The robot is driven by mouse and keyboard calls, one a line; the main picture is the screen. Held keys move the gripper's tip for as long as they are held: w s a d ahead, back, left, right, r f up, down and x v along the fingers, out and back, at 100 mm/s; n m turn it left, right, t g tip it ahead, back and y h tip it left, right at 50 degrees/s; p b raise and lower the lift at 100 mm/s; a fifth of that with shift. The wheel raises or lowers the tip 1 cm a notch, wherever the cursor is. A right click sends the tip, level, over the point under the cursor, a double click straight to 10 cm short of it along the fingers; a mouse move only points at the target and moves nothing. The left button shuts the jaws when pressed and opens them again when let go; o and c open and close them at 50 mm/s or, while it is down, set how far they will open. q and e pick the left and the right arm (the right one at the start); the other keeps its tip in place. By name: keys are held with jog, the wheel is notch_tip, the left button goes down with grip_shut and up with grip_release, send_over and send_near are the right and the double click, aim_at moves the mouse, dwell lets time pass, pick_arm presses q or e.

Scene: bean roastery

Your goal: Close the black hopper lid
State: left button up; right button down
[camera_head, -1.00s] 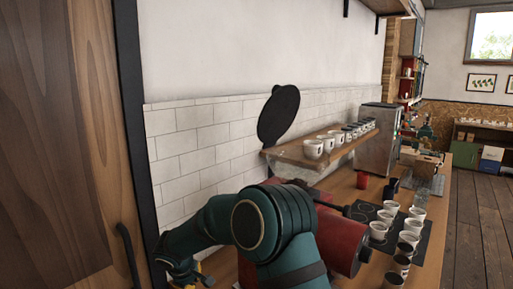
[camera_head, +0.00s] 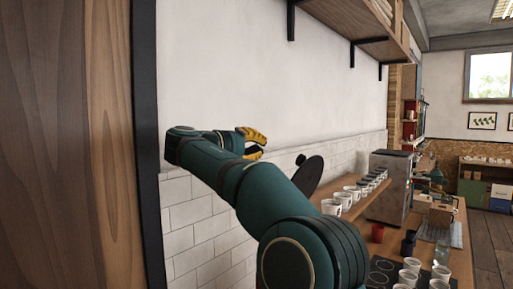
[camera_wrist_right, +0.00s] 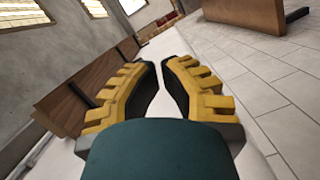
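The black hopper lid (camera_head: 308,176) is a round disc, standing raised and tilted near the tiled wall in the head view. Its lower part and the red machine beneath it are hidden behind my right arm. My right gripper (camera_head: 264,146), with yellow fingers, is up in front of the wall, to the left of and a little above the lid. It is empty, and a gap shows between its fingertips. In the right wrist view the gripper (camera_wrist_right: 159,68) also shows parted fingers with nothing between them; the lid is not seen there. My left gripper is not in view.
A wooden shelf with a row of white cups (camera_head: 345,199) lies just right of the lid. A grey machine (camera_head: 389,187) stands beyond it. More cups (camera_head: 410,268) stand on the counter. A high shelf (camera_head: 372,45) hangs above. A wooden door (camera_head: 70,140) is at the left.

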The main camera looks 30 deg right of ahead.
jog(key=s+d+f, duration=0.2)
jog(key=d, duration=0.6)
jog(key=shift+s, duration=0.35)
jog(key=shift+s+b, duration=0.1)
jog(key=shift+b, duration=0.25)
